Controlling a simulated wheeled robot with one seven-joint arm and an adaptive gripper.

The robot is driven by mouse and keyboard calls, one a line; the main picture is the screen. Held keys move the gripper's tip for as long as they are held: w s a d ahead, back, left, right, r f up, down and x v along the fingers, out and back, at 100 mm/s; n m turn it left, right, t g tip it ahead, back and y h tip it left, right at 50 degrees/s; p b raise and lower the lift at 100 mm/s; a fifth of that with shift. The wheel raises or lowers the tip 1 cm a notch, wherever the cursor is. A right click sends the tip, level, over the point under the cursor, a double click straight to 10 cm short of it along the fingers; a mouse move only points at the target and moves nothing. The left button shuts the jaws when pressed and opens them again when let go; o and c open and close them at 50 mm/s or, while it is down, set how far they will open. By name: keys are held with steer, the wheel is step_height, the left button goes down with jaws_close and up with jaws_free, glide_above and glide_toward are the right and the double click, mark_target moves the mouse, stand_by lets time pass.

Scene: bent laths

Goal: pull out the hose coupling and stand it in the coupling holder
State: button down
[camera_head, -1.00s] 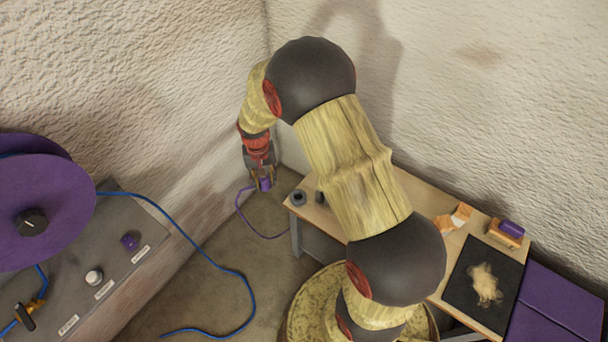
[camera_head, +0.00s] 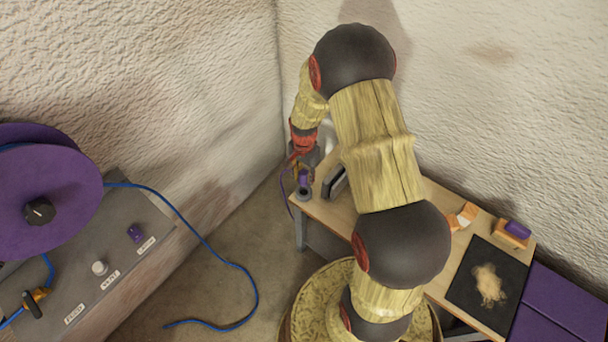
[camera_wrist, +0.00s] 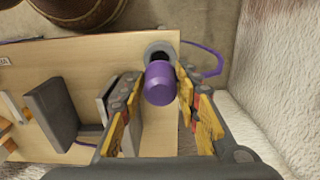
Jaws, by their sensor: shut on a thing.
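My gripper (camera_wrist: 160,78) is shut on the purple hose coupling (camera_wrist: 158,86), with one finger on each side of it. In the head view my gripper (camera_head: 303,170) holds the coupling (camera_head: 305,180) over the table's left corner. The coupling holder (camera_wrist: 160,48) is a grey ring with a dark hole, partly covered by the coupling in the wrist view. It also shows just below the coupling in the head view (camera_head: 303,194). I cannot tell whether the coupling's lower end is inside the hole. A purple hose (camera_wrist: 213,57) curves off the table edge.
A dark upright block (camera_wrist: 52,115) and a lighter-edged grey piece stand on the wooden table (camera_head: 325,212) beside the holder. The rough walls meet close behind my gripper. A panel with a purple reel (camera_head: 75,200) and a blue hose (camera_head: 215,262) is at left.

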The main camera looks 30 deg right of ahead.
step_height(320, 180, down, 4)
steer(key=shift+r+b, duration=0.25)
steer(key=shift+b, duration=0.85)
steer(key=shift+f+b, duration=0.3)
steer(key=shift+f, duration=0.45)
steer(key=shift+f, duration=0.95)
stand_by(1.7)
steer(key=c, duration=1.3)
jaws_free()
steer(key=o, duration=0.4)
steer(key=shift+o, duration=0.8)
steer(key=shift+r, duration=0.15)
steer(key=shift+r+p, duration=2.7)
steer(key=shift+r, duration=0.95)
